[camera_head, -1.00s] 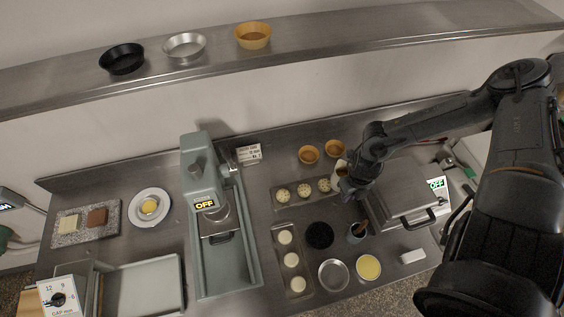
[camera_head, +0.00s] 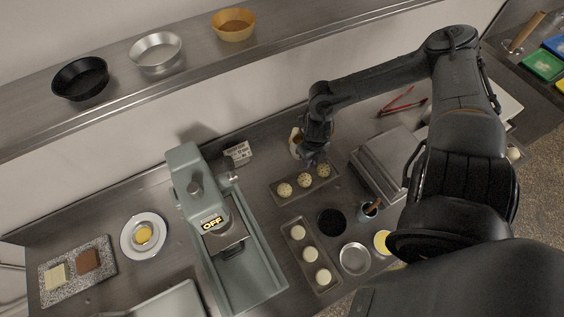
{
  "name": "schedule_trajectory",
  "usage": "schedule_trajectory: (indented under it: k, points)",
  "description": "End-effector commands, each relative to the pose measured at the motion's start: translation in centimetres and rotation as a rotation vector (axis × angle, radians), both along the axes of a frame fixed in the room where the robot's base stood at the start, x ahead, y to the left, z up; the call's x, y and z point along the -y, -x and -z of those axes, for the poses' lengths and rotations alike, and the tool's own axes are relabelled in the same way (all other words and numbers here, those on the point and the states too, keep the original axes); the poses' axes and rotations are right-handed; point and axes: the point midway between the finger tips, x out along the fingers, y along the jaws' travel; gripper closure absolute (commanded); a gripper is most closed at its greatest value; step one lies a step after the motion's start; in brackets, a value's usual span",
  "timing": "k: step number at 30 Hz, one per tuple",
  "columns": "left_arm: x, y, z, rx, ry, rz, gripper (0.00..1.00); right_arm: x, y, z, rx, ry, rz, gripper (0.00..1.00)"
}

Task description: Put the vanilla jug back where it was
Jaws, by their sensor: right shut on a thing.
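My right gripper (camera_head: 309,153) reaches in from the right and is shut on the vanilla jug (camera_head: 295,142), a small cream-coloured vessel. The jug is partly hidden by the gripper's dark body. It is at the back of the counter, just behind the tray (camera_head: 281,203) of speckled dough balls. I cannot tell whether the jug touches the counter. My left gripper is not in view.
A grey press (camera_head: 190,165) marked OFF stands left of the jug, with a small sign (camera_head: 238,152) between. A lidded metal box (camera_head: 385,160) and red tongs (camera_head: 402,104) are to the right. A shelf (camera_head: 110,108) with several pans runs above.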

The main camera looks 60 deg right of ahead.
Motion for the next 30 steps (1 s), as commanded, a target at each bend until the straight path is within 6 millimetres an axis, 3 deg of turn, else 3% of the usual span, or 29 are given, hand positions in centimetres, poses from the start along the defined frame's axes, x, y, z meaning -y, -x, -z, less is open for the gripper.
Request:
schedule_trajectory:
  k: [6, 18, 30]
  points:
    - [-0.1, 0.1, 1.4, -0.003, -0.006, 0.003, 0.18, -0.1, -2.8, 1.7, 0.008, -0.006, 0.004, 1.0]
    - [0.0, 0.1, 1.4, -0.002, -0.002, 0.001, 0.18, 0.2, -8.0, 4.6, 0.004, -0.001, 0.003, 1.0]
    - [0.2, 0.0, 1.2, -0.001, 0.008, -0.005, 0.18, 0.2, -9.2, 6.5, -0.001, 0.0, 0.001, 1.0]
